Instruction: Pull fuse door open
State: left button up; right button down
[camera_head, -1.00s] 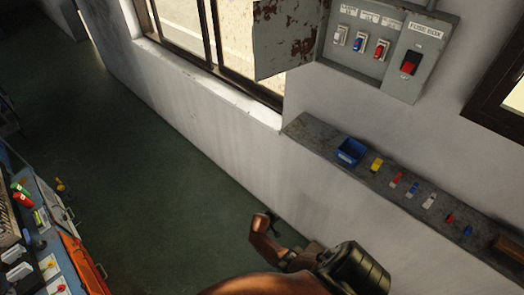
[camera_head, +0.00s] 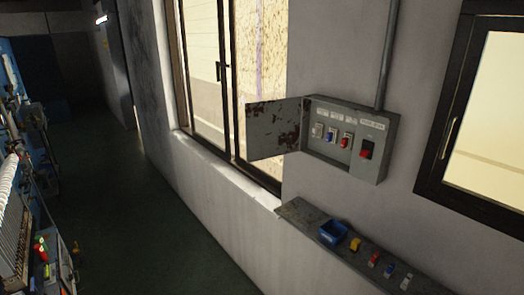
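A grey fuse box (camera_head: 378,130) is mounted on the wall at the right of the head view. Its fuse door (camera_head: 263,133), a grey panel with rusty patches, is hinged at the left side and stands swung wide open to the left, in front of the window edge. Inside the box a row of small fuses (camera_head: 331,135) with white, blue and red parts shows under white labels. A red switch (camera_head: 365,150) sits at the right of the box. Neither of my grippers is in the head view.
Below the box a grey ledge (camera_head: 297,212) holds a blue bin (camera_head: 333,232) and several coloured fuses. A sliding window (camera_head: 205,80) is at the left of the box, another window (camera_head: 490,110) at the right. A cluttered bench (camera_head: 20,235) lines the left; green floor between is clear.

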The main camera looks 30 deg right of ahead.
aim_at(273, 127)
jog(key=z, duration=0.15)
jog(key=k, duration=0.3)
jog(key=u, duration=0.8)
jog(key=i, duration=0.7)
jog(key=z, duration=0.45)
jog(key=i, duration=0.7)
jog(key=z, duration=0.75)
